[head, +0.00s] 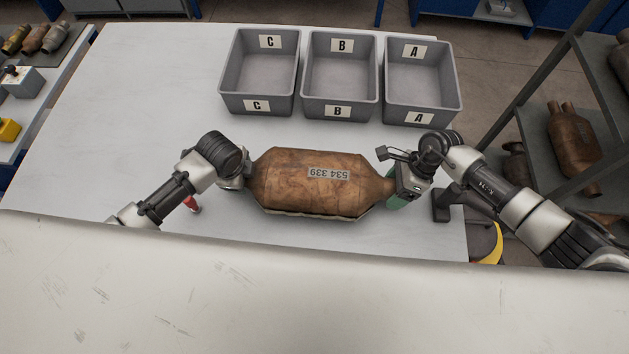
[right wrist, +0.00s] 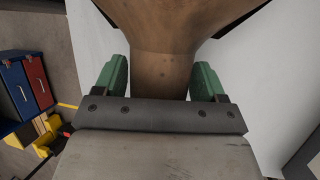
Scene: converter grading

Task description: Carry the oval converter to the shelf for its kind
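The oval converter (head: 310,190), brown and mottled with a label reading 534 339, lies lengthwise between my two grippers at the white table's near side. I cannot tell whether it touches the table. My right gripper (head: 395,190) is at its right neck. My left gripper (head: 240,175) is at the converter's left end. Its fingers are hidden, so its grip does not show.
Grey bins C (head: 258,105), B (head: 340,112) and A (head: 423,118) stand empty along the table's (head: 150,110) far side. A rack (head: 560,185) with converters is at the right. A small red object (head: 193,206) is below my left wrist. The table's left part is clear.

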